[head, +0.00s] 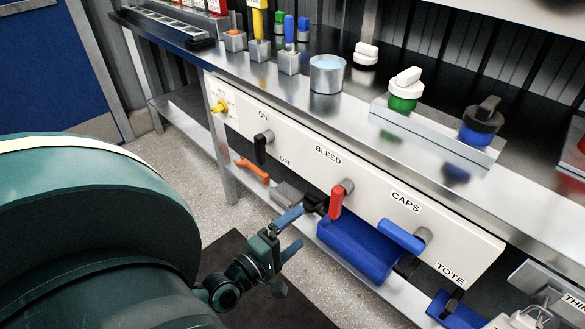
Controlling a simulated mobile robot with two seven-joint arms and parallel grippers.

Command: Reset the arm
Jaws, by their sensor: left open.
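My left gripper (291,234) is open and empty, with its two blue fingertips apart. It is in front of the white labelled panel (300,167), low and left of the red handle (337,203) under the BLEED label. I see no contact between the fingers and a handle, though the upper fingertip overlaps the dark parts under the panel in the picture. A black handle (261,151) hangs down by the ON and OFF labels. A blue handle (401,236) lies slanted under the CAPS label. My right gripper is not in view.
A blue container (356,250) sits on the lower shelf behind and right of the gripper. The metal bench (285,90) above holds a metal cup (327,74), a green jar (405,90) and a blue jar (481,124). An orange tool (252,170) lies below the panel. Floor is clear at left.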

